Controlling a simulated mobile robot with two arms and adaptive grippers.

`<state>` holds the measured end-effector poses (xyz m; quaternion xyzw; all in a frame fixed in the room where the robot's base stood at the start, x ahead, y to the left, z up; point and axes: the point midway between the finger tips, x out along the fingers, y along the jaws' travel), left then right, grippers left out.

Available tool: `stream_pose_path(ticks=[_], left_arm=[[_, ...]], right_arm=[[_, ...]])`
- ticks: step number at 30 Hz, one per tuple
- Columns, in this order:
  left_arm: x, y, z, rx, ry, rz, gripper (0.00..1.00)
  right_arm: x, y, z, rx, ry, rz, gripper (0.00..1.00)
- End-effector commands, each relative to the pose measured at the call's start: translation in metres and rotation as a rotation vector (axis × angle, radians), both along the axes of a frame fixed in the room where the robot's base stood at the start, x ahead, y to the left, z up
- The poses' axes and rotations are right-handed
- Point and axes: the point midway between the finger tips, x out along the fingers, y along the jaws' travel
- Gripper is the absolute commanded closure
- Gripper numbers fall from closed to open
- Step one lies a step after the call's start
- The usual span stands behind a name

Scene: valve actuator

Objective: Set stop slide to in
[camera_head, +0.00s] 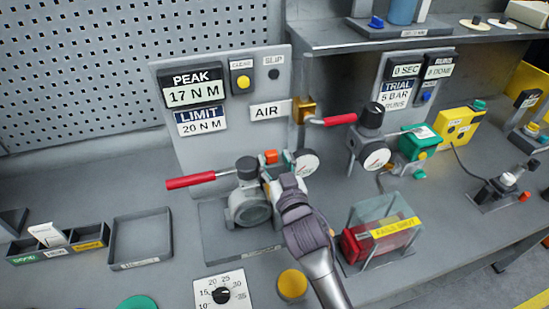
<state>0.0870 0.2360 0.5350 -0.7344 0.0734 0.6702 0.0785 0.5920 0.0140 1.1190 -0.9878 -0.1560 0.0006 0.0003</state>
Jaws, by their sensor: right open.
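The valve actuator (248,208) is a grey body with a dark cap, low in the middle of the bench. A lever with a red handle (190,180) sticks out to its left. A small orange block (270,157) and a round white gauge (306,162) sit at its top and right. I cannot make out which part is the stop slide; my gripper hides part of the actuator's right side. My right gripper (289,182) is open at that side, just below the gauge; its fingers are hard to see, and I cannot tell whether they touch anything. My left gripper is not in view.
A panel (220,145) reading PEAK 17 N M and LIMIT 20 N M stands behind. A red-handled air valve (340,120) and regulator (371,118) are behind right. A clear-covered red box (358,246) is close right of my arm. A dial (222,295) and an empty tray (140,240) are left.

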Motion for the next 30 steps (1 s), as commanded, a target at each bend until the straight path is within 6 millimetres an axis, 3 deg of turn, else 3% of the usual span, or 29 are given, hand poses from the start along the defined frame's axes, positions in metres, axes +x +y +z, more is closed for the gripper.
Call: stream_pose_path(ticks=[6, 12, 30], left_arm=[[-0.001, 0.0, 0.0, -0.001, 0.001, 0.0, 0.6], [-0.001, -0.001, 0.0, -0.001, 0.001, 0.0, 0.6], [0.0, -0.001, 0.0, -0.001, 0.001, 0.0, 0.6]], right_arm=[[-0.034, -0.011, -0.002, 0.001, 0.003, 0.001, 0.44], [-0.056, -0.02, -0.001, 0.001, 0.003, -0.001, 0.44], [-0.063, -0.023, -0.001, 0.001, 0.001, -0.002, 0.44]])
